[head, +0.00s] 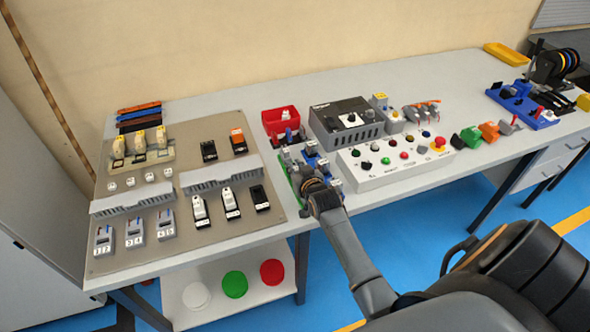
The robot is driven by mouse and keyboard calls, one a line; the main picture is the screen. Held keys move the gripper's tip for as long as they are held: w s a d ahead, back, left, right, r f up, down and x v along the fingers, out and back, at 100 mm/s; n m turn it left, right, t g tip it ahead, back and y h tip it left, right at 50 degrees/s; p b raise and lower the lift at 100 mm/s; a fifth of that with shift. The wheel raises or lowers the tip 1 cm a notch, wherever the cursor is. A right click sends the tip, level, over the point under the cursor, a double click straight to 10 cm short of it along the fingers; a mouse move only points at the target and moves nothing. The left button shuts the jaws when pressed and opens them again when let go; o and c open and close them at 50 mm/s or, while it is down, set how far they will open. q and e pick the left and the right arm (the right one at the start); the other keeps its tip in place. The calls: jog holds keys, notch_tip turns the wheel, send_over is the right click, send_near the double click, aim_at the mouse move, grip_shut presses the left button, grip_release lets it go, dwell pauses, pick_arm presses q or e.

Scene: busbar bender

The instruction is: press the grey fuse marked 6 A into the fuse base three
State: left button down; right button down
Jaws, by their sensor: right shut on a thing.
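My right gripper (308,184) reaches in from the lower right, low over the front edge of the table by a blue and green holder (312,157) with small grey pieces. It is shut on a small grey piece, mostly hidden by the fingers; the 6 A marking cannot be read. On the grey-brown board (186,250) at left stand two white-topped units (231,203) and a dark one (260,198) in a row. The dark one looks like an empty base, but I cannot read any base number. My left gripper is not in view.
A white button box (394,160) stands right of the gripper, with a dark-grey device (345,120) behind it. A red bin (281,121) stands behind the holder. Grey ducts (221,175) cross the board.

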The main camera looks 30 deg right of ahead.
notch_tip(320, 180, up, 3)
jog(key=shift+f, duration=0.2)
jog(key=s+d+r+b, duration=0.1)
jog(key=s+r, duration=0.9)
jog(key=s, duration=0.4)
jog(key=shift+d, duration=0.2)
